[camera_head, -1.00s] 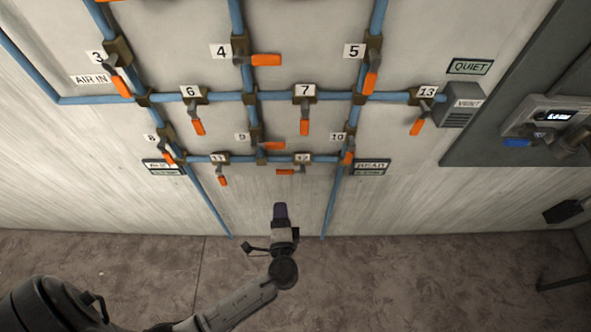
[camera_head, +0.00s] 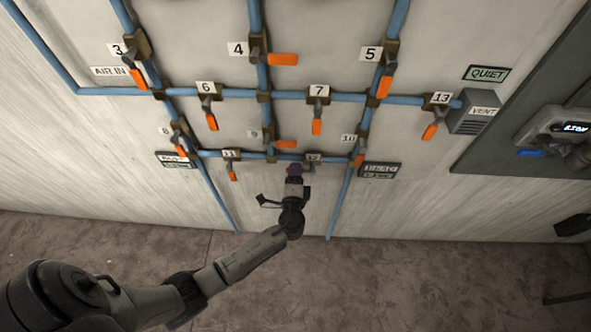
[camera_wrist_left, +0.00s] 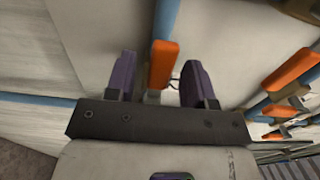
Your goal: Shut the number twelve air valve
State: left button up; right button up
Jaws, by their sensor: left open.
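The number twelve valve (camera_head: 314,158) sits on the lower horizontal blue pipe. Its handle, pointing left in the earlier head view, is now mostly hidden behind my left gripper (camera_head: 294,172). In the left wrist view, my left gripper (camera_wrist_left: 158,80) is open, with one purple finger on each side of an orange handle (camera_wrist_left: 161,62). This appears to be the number twelve handle. A gap shows between the handle and the right finger. I cannot tell whether the left finger touches it.
Close by are valve 11 (camera_head: 232,157), valve 9's orange handle (camera_head: 285,144) and valve 10's handle (camera_head: 358,160). Sloping blue pipes (camera_head: 341,202) run down on both sides. Another orange handle (camera_wrist_left: 292,68) lies right of the fingers in the wrist view.

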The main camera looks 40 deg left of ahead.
pick_arm(q)
jog(key=shift+w+a, duration=0.4)
jog(key=shift+w, duration=0.1)
jog(key=shift+c, duration=0.5)
grip_shut()
